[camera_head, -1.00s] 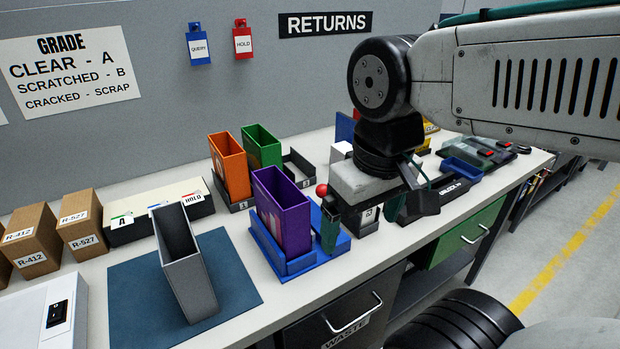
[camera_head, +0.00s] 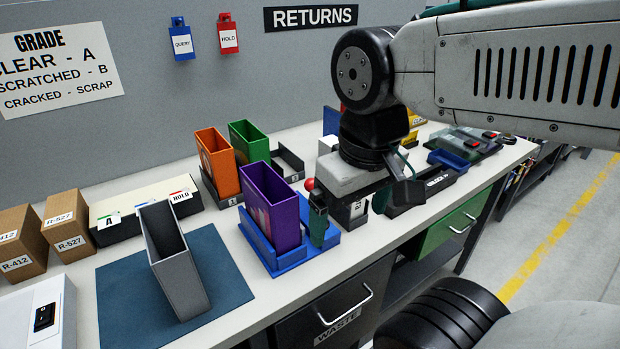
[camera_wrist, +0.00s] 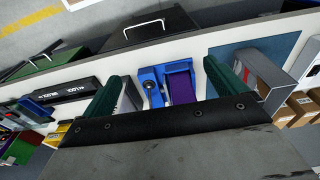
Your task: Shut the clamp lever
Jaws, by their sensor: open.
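A blue clamp fixture (camera_head: 290,262) holds an upright purple case (camera_head: 274,208) near the bench's front edge. A red ball knob (camera_head: 309,184), which looks like the clamp lever's end, shows just behind my gripper's near finger; the lever below it is mostly hidden. My gripper (camera_head: 345,212) is open and empty at the fixture's right end, pointing down. In the wrist view my green fingers (camera_wrist: 163,72) stand apart, with the blue fixture (camera_wrist: 178,68) and the purple case (camera_wrist: 182,88) between them. A blue part with a round pivot (camera_wrist: 149,86) shows there too. Contact cannot be told.
Orange (camera_head: 217,162) and green (camera_head: 249,143) cases stand behind the fixture. A grey open case (camera_head: 172,262) stands on a blue mat (camera_head: 225,285) to the left. Dark trays and a blue bin (camera_head: 448,158) lie to the right. Drawers sit below the front edge.

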